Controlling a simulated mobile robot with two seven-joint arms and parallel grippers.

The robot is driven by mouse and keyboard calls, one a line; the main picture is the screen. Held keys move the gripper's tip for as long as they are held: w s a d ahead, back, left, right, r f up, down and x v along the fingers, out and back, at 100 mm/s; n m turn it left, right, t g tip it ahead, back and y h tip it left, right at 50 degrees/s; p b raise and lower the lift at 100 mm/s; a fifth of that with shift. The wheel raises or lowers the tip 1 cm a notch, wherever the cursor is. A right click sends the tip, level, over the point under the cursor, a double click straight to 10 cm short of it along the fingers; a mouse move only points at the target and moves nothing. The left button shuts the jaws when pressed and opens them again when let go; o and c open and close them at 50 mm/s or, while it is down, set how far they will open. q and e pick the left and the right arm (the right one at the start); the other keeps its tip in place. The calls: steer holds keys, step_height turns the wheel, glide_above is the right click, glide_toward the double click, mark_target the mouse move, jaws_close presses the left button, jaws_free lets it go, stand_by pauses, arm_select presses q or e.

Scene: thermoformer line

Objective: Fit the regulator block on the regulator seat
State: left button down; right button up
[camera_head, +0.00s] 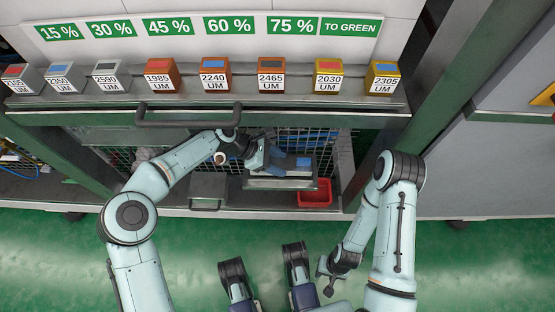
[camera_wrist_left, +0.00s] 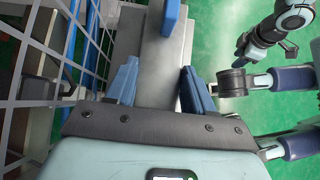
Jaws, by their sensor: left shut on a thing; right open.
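My left gripper (camera_head: 275,158) reaches into the opening under the shelf. In the left wrist view its two blue fingers (camera_wrist_left: 160,88) stand on either side of a grey block-like thing, which I take to be the regulator block (camera_wrist_left: 160,62). They are shut on it. A blue part (camera_wrist_left: 172,18) shows beyond the fingertips; a blue piece (camera_head: 303,162) also shows in the head view. I cannot pick out the regulator seat for sure. A grey ledge (camera_head: 282,184) lies below the gripper. My right gripper (camera_head: 328,280) is open and empty over the floor.
A red bin (camera_head: 315,194) stands right of the ledge. Wire mesh (camera_wrist_left: 30,75) runs close to the left gripper. Above the opening are a dark handle (camera_head: 190,122) and a metal shelf (camera_head: 215,98) with several labelled blocks. The green floor (camera_head: 480,265) at right is clear.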

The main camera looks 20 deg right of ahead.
arm_select(q)
steer(key=shift+p, duration=0.95)
stand_by(1.4)
steer(key=shift+f+b, duration=0.35)
steer(key=shift+f, duration=0.55)
steer(key=shift+c, duration=1.7)
jaws_free()
steer(key=shift+a, duration=0.1)
